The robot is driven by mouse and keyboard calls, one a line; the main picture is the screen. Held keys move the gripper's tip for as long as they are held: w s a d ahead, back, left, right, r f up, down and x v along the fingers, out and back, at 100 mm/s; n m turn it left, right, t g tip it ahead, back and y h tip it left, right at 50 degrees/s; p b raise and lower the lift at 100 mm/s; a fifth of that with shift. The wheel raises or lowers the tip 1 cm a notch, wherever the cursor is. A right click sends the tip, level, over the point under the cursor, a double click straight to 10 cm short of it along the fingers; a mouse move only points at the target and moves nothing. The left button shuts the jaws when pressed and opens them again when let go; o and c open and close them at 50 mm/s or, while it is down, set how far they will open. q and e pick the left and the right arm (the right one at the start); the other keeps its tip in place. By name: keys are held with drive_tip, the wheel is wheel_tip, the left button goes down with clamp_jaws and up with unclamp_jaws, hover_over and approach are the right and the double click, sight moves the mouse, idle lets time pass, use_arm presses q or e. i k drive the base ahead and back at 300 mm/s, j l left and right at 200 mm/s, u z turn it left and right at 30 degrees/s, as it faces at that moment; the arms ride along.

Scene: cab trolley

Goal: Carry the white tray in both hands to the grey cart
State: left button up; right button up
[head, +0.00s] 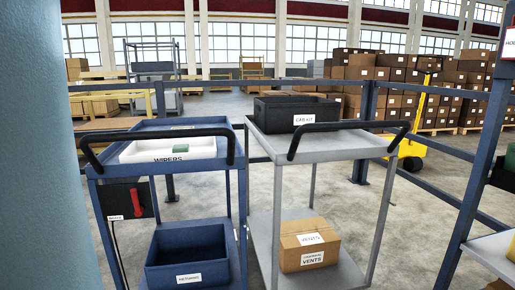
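The white tray (141,154), labelled "WIPERS", sits on the top shelf of a blue cart (205,168) at the left of the head view. A green item (181,148) shows in the tray. The blue cart's black handle crosses in front of part of the tray. The grey cart (335,153) stands upright just right of the blue cart. A black box (280,112) labelled "CAB KIT" is at the back of its top shelf, and the shelf's front part looks bare. Neither of my grippers is in view.
A blue bin (188,257) and a cardboard "VENTS" box (309,243) are on the lower shelves. A red lever (136,202) is on the blue cart's side. A pale blue surface (40,150) blocks the left edge. Blue railings stand behind, and a blue rack (475,165) at right.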

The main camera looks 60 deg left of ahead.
sight(323, 146)
drive_tip(key=u, duration=2.5)
drive_tip(key=i, duration=0.7)
drive_tip(key=j+z, duration=0.05)
